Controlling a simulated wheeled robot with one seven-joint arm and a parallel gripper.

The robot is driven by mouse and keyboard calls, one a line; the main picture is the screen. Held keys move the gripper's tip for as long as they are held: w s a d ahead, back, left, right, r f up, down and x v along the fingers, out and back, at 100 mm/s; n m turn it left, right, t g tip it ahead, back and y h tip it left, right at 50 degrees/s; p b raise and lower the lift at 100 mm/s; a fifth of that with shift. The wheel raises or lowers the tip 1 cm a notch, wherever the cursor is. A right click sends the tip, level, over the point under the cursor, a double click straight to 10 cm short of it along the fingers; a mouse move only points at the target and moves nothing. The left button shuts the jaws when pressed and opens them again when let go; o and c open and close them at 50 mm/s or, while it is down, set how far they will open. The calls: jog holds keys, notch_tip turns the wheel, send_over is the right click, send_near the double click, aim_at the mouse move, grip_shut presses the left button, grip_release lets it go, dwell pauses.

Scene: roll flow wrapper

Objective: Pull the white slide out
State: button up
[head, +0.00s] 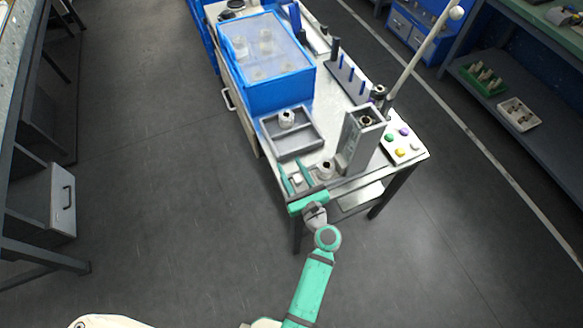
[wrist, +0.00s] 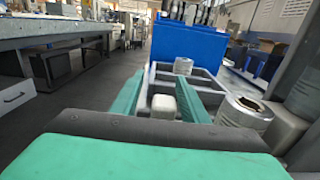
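My gripper (head: 292,170) is at the near end of the workbench, level with its near edge. Its two green fingers point toward the tray. A small white block, apparently the white slide (wrist: 163,107), is between the fingers in the wrist view, close to the palm. The fingers (wrist: 160,88) stand apart on both sides of it with narrow gaps, so my gripper looks open around it. The slide also shows as a small pale patch between the fingers in the head view (head: 297,179). Its lower part is hidden by my palm.
A grey divided tray (head: 272,148) holds a metal roll (head: 287,117). Behind it is a blue box with a clear lid (head: 275,90). A grey upright housing (head: 352,150) and another roll (head: 326,168) stand close right of my gripper. A button panel (head: 414,149) is farther right.

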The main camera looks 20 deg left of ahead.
aim_at(299, 183)
jog(key=v, duration=1)
jog(key=shift+s+d, duration=0.25)
jog(key=shift+d, duration=0.1)
jog(key=shift+w, duration=0.1)
